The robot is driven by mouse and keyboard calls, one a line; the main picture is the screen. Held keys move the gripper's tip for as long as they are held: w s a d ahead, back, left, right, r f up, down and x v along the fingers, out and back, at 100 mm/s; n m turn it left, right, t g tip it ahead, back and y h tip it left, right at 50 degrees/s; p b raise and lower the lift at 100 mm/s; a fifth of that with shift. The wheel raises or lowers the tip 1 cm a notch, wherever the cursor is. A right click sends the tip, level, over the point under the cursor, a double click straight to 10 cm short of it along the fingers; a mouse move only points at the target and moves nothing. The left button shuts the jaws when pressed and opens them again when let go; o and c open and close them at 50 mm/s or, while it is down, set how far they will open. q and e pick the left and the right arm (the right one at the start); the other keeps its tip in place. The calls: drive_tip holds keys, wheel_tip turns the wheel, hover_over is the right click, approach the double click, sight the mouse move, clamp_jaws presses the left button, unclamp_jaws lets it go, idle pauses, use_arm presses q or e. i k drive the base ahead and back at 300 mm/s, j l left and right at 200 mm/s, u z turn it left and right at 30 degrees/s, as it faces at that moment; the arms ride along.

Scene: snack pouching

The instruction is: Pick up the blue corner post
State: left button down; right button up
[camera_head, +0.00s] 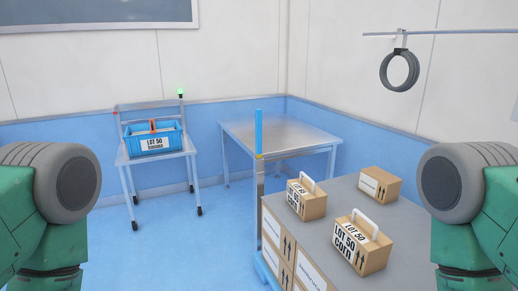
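A small yellowish mark shows partway down, and the part below looks paler. I cannot tell whether it touches the cartons. Green and grey parts of my arms show at the left and right edges, both well apart from the post. Neither gripper is in view.
The stack's grey top (325,250) holds LOT 50 handled boxes (361,247) and a plain box (379,185). A bare metal table (285,133) stands behind. A blue crate (155,142) sits on a wheeled cart at left. A grey ring (386,70) hangs upper right. Floor left of the stack is clear.

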sight(258, 112)
drive_tip(key=i+z, duration=0.1)
drive_tip(key=z, duration=0.25)
drive_tip(key=i+j+z, duration=0.1)
drive_tip(key=z, duration=0.25)
drive_tip(key=i+j+z, duration=0.1)
drive_tip(key=z, duration=0.25)
